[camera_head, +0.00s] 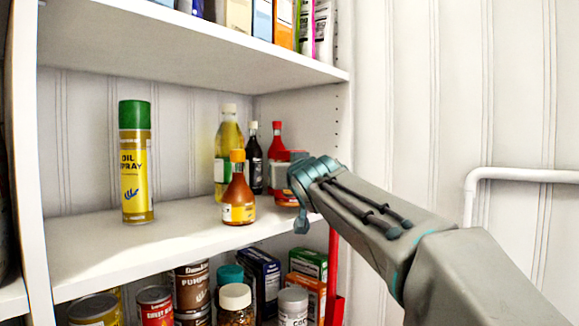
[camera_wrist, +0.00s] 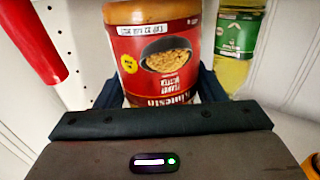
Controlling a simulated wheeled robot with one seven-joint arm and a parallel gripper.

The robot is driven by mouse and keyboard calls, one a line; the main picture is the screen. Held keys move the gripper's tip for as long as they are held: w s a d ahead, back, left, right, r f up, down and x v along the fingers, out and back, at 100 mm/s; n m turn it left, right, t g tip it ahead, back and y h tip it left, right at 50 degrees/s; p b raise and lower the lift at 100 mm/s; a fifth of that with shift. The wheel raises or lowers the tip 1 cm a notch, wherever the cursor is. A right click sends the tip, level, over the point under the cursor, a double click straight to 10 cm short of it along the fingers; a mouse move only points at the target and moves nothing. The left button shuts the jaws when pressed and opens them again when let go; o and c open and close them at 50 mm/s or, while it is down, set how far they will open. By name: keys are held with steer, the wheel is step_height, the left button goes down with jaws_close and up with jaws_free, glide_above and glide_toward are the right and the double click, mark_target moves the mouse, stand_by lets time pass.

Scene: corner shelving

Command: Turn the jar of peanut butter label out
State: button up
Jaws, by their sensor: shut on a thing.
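The jar of peanut butter (camera_head: 283,188) stands at the right end of the middle shelf, partly hidden behind my gripper in the head view. In the wrist view the jar (camera_wrist: 158,60) fills the upper middle. A red label with a bowl picture and a yellow spot faces my palm; the brown contents show above it. My gripper (camera_head: 300,183) reaches in from the right. Its dark fingers (camera_wrist: 160,92) are shut on the jar, one at each side. The side of the jar facing away from my palm is hidden.
An orange-capped sauce bottle (camera_head: 238,195) stands just left of the jar. An oil bottle (camera_head: 229,150), a dark bottle (camera_head: 254,165) and a red bottle (camera_head: 277,145) stand behind. The oil spray can (camera_head: 136,165) is farther left, with bare shelf (camera_head: 180,215) between.

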steer(key=shift+w+a+r+n+y+p, duration=0.25)
steer(key=shift+a+n+y+p, duration=0.25)
steer(key=shift+p, duration=2.45)
steer(key=shift+s+d+p, duration=0.1)
steer(key=shift+d+p, duration=0.1)
steer(key=shift+p, duration=1.55)
steer(key=shift+s+d+y+p, duration=0.1)
steer(key=shift+d+y+p, duration=0.25)
steer(key=shift+p, duration=1)
steer(key=shift+g+p, duration=0.3)
steer(key=shift+p, duration=1.05)
steer(key=shift+n+g+y+p, duration=0.3)
steer(key=shift+n+y+p, duration=0.5)
steer(key=shift+p, duration=1.95)
steer(key=shift+n+g+y+p, duration=1.2)
steer(key=shift+y+p, duration=0.75)
steer(key=shift+p, duration=1.75)
steer(key=shift+f+n+g+y+p, duration=0.15)
steer(key=shift+n+g+y+p, duration=0.65)
steer(key=shift+p, duration=0.35)
steer(key=shift+f+n+g+y+p, duration=0.15)
steer(key=shift+n+g+y+p, duration=0.6)
steer(key=shift+p, duration=0.35)
steer(key=shift+a+f+b, duration=0.1)
steer(key=shift+f+b, duration=0.25)
steer(key=shift+f, duration=0.05)
